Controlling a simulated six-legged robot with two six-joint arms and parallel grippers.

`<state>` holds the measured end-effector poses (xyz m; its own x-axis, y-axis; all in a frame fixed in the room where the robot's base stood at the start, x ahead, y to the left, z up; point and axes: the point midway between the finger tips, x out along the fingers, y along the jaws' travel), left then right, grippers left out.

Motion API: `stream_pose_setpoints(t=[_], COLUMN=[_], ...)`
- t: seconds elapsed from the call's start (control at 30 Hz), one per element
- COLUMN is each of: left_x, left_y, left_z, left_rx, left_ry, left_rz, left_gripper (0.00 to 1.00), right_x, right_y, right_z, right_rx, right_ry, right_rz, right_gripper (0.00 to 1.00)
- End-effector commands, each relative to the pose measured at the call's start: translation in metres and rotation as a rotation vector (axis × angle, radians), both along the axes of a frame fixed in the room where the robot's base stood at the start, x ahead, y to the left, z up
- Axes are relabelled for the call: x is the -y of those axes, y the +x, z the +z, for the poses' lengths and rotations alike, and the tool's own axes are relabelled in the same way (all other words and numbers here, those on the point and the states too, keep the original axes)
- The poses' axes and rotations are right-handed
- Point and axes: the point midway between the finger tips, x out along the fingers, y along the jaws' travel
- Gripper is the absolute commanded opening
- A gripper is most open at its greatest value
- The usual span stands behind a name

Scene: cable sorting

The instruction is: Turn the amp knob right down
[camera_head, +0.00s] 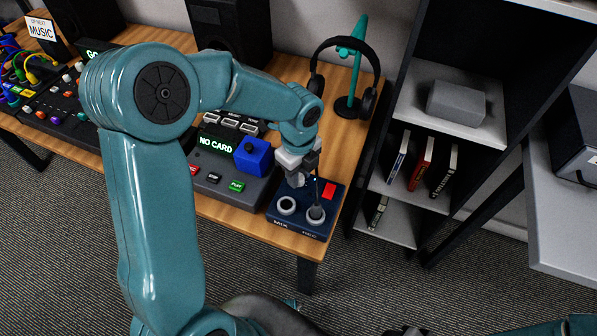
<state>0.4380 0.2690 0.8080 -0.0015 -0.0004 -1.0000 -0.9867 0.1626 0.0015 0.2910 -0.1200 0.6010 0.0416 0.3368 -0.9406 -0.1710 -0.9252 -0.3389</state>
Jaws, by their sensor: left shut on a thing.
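The amp is a dark blue box (277,217) at the front right end of the wooden desk. Its front edge reads what looks like "MIX" and "REC". My left gripper (297,180) points down over the amp's back left part. Its jaws are shut on the amp knob, which they mostly hide. The knob's marking cannot be read. My right gripper is out of view.
A grey player (228,186) showing "NO CARD", with a blue block (253,156) on it, stands left of the amp. Headphones hang on a teal stand (355,70) behind. A mixer with cables fills the left. A shelf (405,195) with books stands right.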

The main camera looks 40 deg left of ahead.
Motion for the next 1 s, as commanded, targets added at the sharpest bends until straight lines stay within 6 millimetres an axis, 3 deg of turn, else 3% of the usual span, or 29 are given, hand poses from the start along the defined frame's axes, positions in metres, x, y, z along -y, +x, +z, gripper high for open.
stream_pose_setpoints(t=[1.0], left_x=[0.0], left_y=[0.001], left_z=[0.0], left_rx=[0.005], left_ry=[-0.001], left_rz=[0.957], left_gripper=[0.0], right_x=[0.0], right_y=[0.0], right_z=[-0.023], right_rx=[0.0], right_ry=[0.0], right_rz=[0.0], right_gripper=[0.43])
